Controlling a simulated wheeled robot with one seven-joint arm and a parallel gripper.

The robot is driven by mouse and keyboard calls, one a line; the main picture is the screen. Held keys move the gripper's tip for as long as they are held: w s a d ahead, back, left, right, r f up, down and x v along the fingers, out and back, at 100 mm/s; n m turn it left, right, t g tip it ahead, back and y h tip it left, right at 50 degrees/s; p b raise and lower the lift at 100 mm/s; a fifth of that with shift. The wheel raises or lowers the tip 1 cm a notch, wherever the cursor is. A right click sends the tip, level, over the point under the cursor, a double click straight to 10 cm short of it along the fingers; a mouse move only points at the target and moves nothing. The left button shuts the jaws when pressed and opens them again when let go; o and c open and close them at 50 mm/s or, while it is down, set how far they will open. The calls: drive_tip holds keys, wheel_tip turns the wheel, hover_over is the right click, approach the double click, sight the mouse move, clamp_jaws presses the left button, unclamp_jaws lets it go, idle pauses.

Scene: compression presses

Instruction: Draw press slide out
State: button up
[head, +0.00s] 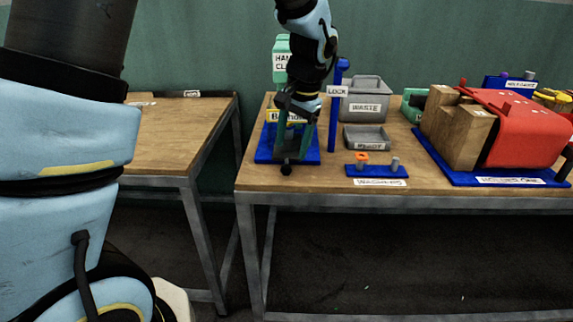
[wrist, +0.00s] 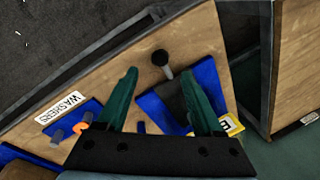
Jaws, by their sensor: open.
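The press has a blue base (head: 263,156) on the table's left end, with a partly hidden yellow label. Its dark slide (wrist: 171,98) has a black ball knob (head: 286,171) pointing toward the table's front edge. The knob also shows in the wrist view (wrist: 160,58). My gripper (head: 291,155) is over the press, pointing down. In the wrist view my gripper (wrist: 159,73) is open, its green fingers on either side of the knob's stem in the picture. Nothing is held. I cannot tell the height gap or any contact. My arm hides much of the press.
A blue lock post (head: 336,115) stands just right of the press. A washers stand (head: 377,171) is at the front, with a small grey tray (head: 366,138) and waste bin (head: 366,101) behind. A red holder (head: 520,125) sits right. A gap separates the left table (head: 165,150).

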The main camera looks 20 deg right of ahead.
sight(287, 165)
drive_tip(key=f, duration=0.4)
drive_tip(key=w+f, duration=0.1)
drive_tip(key=f, duration=0.1)
drive_tip(key=shift+w+a+f+p, duration=0.1)
drive_tip(key=shift+a+f+p, duration=0.25)
drive_tip(key=shift+p, duration=0.05)
clamp_jaws()
idle(1.0)
